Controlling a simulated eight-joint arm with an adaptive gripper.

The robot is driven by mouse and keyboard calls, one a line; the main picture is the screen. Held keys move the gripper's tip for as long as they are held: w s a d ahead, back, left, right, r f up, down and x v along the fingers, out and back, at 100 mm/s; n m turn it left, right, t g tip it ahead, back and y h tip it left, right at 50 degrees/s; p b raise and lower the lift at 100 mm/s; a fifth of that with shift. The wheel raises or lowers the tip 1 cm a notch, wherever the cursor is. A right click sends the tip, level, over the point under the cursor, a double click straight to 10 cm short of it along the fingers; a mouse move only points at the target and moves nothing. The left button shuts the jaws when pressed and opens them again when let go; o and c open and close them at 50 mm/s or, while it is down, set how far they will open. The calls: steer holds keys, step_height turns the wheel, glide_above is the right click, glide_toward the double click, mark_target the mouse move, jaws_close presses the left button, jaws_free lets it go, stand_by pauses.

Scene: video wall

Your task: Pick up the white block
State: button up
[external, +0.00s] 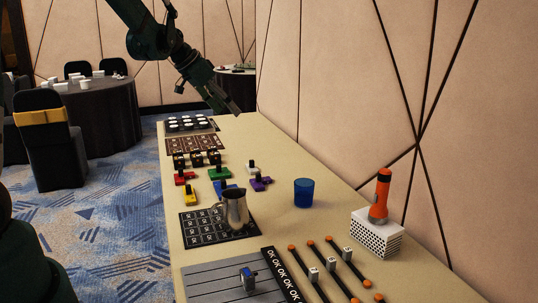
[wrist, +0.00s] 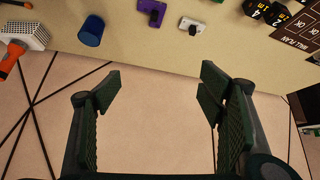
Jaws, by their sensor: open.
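The white block (external: 252,169) is small, with a black knob on top, and sits toward the wall side of the table, behind the purple block. In the wrist view the white block (wrist: 190,27) lies near the top edge, beyond the fingertips. My gripper (external: 230,106) is raised above the far end of the table, apart from the block. In the wrist view my gripper (wrist: 160,85) is open, with nothing between the fingers.
A purple block (external: 261,183), green block (external: 219,173), red block (external: 184,179) and yellow block (external: 190,198) stand nearby. A blue cup (external: 303,193) and steel pitcher (external: 234,209) are closer to the camera. The panelled wall (external: 335,110) borders the table.

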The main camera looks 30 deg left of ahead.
steer(key=w+a+f+m+h+b, duration=0.1)
steer(key=w+a+f+m+b, duration=0.15)
steer(key=w+f, duration=0.8)
steer(key=h+b, duration=0.1)
steer(key=b, duration=0.1)
glide_toward(252, 161)
steer(key=shift+w+d+f+m, duration=0.15)
steer(key=shift+w+f, duration=0.25)
steer(key=shift+f, duration=0.2)
steer(key=shift+w+d+f+m, duration=0.1)
steer(key=shift+w+f, duration=0.35)
steer(key=shift+f, duration=0.2)
steer(key=shift+b+x, duration=0.3)
steer(key=shift+x, duration=0.9)
steer(key=shift+b+x, duration=0.75)
steer(key=shift+x, duration=1.9)
steer(key=shift+w+r, duration=0.1)
steer(key=shift+w, duration=0.05)
steer(key=shift+c, duration=0.5)
